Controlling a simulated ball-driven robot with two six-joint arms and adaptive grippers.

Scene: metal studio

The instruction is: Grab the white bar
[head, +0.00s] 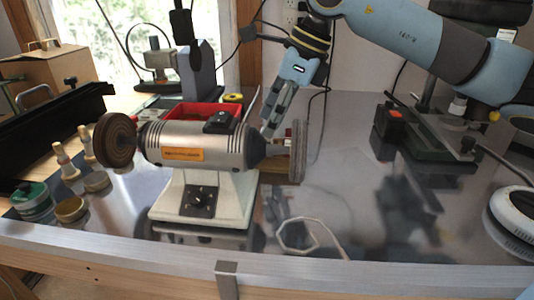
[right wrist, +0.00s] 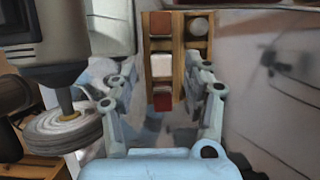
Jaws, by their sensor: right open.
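In the right wrist view, the white bar (right wrist: 161,66) lies in a wooden rack (right wrist: 179,60), between a brown bar (right wrist: 160,23) above it and a red bar (right wrist: 162,99) below it. My right gripper (right wrist: 162,76) is open, with one finger on each side of the rack's left column. Nothing is held, and I cannot tell any contact. In the head view, my right gripper (head: 270,130) points down behind the bench polisher (head: 197,148). The polisher hides most of the rack (head: 275,177), and I cannot make out the white bar there. My left gripper is not in view.
The polisher's grey wheel (head: 298,150) stands close beside my right gripper. A red tray (head: 182,111) sits behind the polisher. A stand (head: 425,135) is on the right. The metal bench top (head: 340,190) between is mostly clear.

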